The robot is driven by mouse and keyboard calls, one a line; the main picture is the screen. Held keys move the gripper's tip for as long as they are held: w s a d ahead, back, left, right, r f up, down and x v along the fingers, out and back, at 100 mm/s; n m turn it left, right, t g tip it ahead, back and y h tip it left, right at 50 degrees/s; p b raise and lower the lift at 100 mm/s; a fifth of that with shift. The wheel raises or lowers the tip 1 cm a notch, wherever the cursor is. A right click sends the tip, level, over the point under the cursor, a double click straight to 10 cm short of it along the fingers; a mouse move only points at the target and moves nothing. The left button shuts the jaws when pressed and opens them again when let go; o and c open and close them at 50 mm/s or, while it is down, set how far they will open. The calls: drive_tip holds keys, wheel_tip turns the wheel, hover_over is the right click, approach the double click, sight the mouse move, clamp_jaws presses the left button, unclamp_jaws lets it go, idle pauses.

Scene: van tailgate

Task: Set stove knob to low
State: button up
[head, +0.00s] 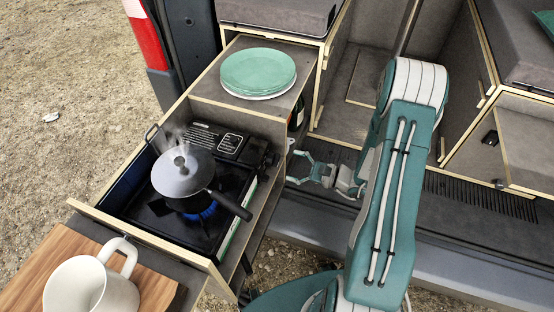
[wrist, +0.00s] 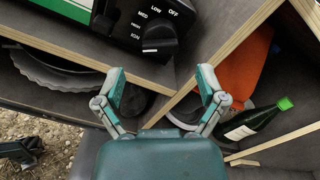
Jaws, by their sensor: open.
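The black stove knob (wrist: 160,42) is on the stove's front panel at the top of the wrist view. Its white mark points left, near the IGN label and away from LOW. The stove (head: 216,208) sits in a pulled-out drawer in the head view, with a blue flame burning under a lidded pot (head: 182,172). My gripper (wrist: 161,85) is open and empty, its fingers spread below the knob and apart from it. In the head view my gripper (head: 296,168) is right of the stove, pointing toward its side. I cannot clearly make out the knob in the head view.
Wooden drawer edges (wrist: 215,48) run close to the fingers. A green-capped bottle (wrist: 252,120) and an orange item (wrist: 245,72) are in a compartment at right. Green plates (head: 258,70) stand behind the stove; a white mug (head: 92,285) is on a wooden board (head: 50,265).

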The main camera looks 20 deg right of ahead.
sight(277, 158)
drive_tip(key=x, duration=0.5)
drive_tip(key=c, duration=1.1)
